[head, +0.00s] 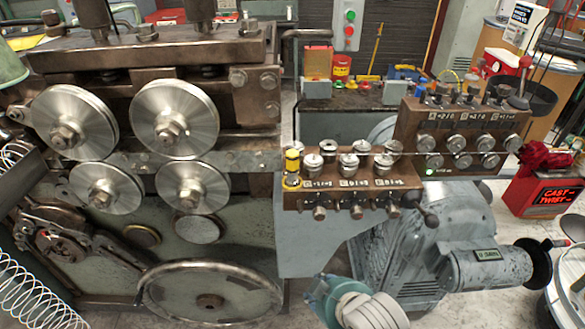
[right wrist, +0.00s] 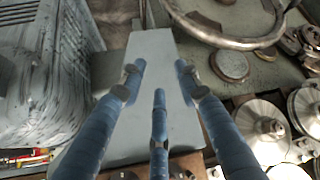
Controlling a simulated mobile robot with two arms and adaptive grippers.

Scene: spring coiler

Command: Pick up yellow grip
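I cannot make out the yellow grip in the right wrist view. My right gripper (right wrist: 159,84) shows there with its blue fingers spread apart and nothing between them. Behind the fingers is a plain grey panel (right wrist: 153,50). A teal and white part of my right arm shows at the bottom of the head view; its fingertips are hidden there. My left gripper is not in view.
Several metal knobs stand on the block right of the grip. A second knobbed block (head: 462,125) is behind right. Large steel rollers (head: 174,118) and a handwheel (head: 210,300) are at left. A grey motor (head: 488,268) stands at right.

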